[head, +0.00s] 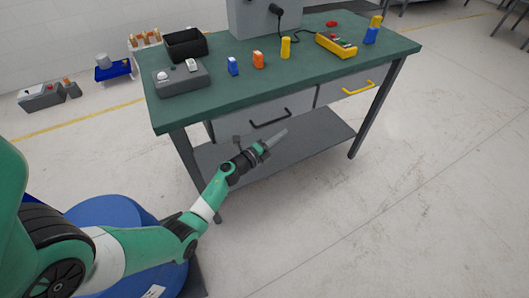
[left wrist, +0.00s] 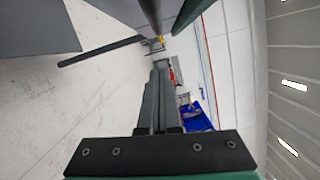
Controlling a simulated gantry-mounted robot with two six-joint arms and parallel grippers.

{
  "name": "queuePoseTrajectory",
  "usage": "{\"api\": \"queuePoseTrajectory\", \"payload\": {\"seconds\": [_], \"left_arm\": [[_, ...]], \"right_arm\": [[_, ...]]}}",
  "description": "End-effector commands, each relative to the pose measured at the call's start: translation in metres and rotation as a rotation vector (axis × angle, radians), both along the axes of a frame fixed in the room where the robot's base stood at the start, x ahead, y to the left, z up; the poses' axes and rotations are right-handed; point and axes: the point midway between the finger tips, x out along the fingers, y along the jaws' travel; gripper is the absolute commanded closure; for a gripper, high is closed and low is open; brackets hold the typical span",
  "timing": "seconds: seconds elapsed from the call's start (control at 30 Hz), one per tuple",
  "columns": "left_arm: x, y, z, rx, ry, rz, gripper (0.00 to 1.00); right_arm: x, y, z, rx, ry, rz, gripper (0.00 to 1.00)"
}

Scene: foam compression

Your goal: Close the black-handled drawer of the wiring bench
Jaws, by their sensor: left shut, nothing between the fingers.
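The black-handled drawer (head: 236,125) is the left drawer under the green top of the wiring bench (head: 270,78). Its black handle (head: 270,119) is on its front face. I cannot tell from this angle how far the drawer stands out. My left gripper (head: 285,133) is shut and empty, just below the handle in the head view, with its fingers pointing up and right. Whether it touches the drawer is not clear. In the left wrist view its fingers (left wrist: 160,72) lie together. The handle cannot be made out there. My right gripper is not in view.
A drawer with a yellow handle (head: 357,89) is to the right. A lower grey shelf (head: 310,135) spans the bench legs. On top are a black bin (head: 186,44), a grey box (head: 181,80), small coloured blocks and a yellow device (head: 336,45). The floor in front is clear.

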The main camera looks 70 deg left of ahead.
Motion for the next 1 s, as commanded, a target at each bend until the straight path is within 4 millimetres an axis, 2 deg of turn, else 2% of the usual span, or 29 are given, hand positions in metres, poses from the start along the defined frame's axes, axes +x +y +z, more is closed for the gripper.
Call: {"api": "queuePoseTrajectory", "payload": {"seconds": [0.03, 0.2, 0.4, 0.87, 0.97, 1.0], "left_arm": [[-0.018, -0.003, 0.005, -0.005, 0.005, 0.007, 1.00], [-0.059, -0.018, 0.001, -0.005, 0.004, 0.008, 1.00], [-0.087, -0.028, -0.002, -0.002, 0.003, 0.005, 1.00], [-0.090, -0.031, -0.004, -0.001, 0.001, 0.002, 1.00], [-0.081, -0.040, 0.004, 0.002, -0.002, -0.027, 1.00], [-0.072, -0.047, 0.013, 0.011, -0.009, -0.052, 1.00]], "right_arm": [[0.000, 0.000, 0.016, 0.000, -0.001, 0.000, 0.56], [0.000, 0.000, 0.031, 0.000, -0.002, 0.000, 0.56], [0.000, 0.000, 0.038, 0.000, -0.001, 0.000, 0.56], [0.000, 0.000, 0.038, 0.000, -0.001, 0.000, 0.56], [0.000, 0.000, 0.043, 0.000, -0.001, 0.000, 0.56], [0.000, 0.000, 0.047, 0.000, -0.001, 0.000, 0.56]]}}
